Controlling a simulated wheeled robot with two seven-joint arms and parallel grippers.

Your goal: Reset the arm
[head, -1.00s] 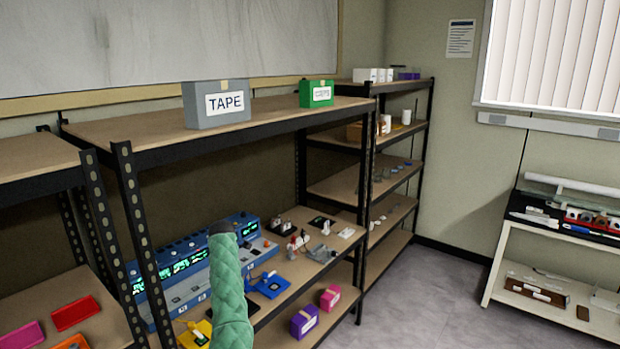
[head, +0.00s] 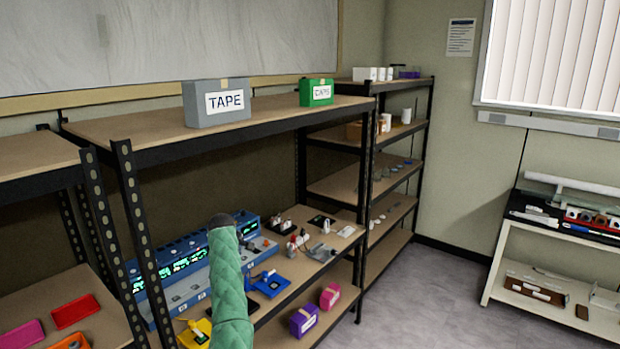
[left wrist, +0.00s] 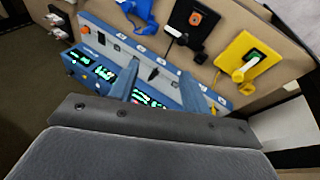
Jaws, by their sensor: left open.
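A green quilted arm (head: 231,290) of mine rises from the bottom of the head view, in front of the shelf. No gripper shows in the head view. In the left wrist view my left gripper (left wrist: 158,85) has its two grey-blue fingers apart, with nothing between them. Beyond the fingers is the blue instrument panel (left wrist: 100,40) with green lit displays; the same panel (head: 180,265) stands on the middle shelf in the head view. I cannot tell whether the fingers touch it. My right gripper is not in view.
A black-framed shelf (head: 190,152) carries a grey TAPE box (head: 217,103) and a green box (head: 316,92) on top. A yellow device (left wrist: 245,60) and a blue device (left wrist: 140,10) lie near the panel. Open floor (head: 415,295) is at right, before a white rack (head: 500,265).

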